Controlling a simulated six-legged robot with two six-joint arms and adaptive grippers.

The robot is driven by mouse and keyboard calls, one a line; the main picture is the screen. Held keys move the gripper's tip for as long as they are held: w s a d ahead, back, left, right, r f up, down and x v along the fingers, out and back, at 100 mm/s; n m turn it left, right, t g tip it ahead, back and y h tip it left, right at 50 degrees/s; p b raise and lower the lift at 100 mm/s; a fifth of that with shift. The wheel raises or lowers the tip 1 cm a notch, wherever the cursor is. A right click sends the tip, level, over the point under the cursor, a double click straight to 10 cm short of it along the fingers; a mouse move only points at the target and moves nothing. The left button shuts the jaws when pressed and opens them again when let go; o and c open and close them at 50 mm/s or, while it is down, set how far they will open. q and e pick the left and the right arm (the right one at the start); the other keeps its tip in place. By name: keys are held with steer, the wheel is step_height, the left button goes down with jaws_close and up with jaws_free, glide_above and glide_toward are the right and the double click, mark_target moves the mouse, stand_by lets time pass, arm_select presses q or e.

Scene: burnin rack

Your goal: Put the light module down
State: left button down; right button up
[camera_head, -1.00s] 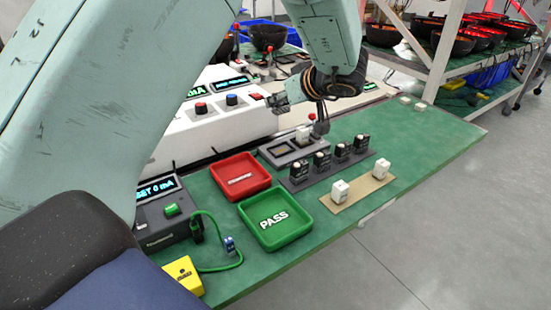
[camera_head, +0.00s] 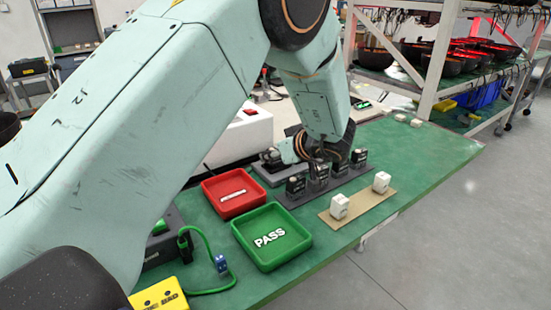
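Two light modules, small white blocks, stand on the tan strip: a nearer one (camera_head: 339,206) and a farther one (camera_head: 381,182). My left gripper (camera_head: 300,152) is low over the test fixture (camera_head: 272,174) and the back of the dark rack (camera_head: 333,187). Its fingers are partly hidden by my arm and blend with the dark modules. I cannot tell whether they hold a light module. Several dark modules (camera_head: 295,186) stand in the dark rack. My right gripper is not in view.
A red tray (camera_head: 232,208) with a light label and a green PASS tray (camera_head: 300,250) lie left of the strip. A yellow box (camera_head: 160,296) and green cable (camera_head: 205,290) are at the near left. The green bench (camera_head: 430,155) is mostly clear at the right.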

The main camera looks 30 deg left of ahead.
arm_select(q)
steer(key=shift+w, duration=0.15)
steer(key=c, duration=1.3)
jaws_free()
steer(key=shift+f, duration=0.1)
steer(key=o, duration=0.4)
steer(key=shift+o, duration=0.2)
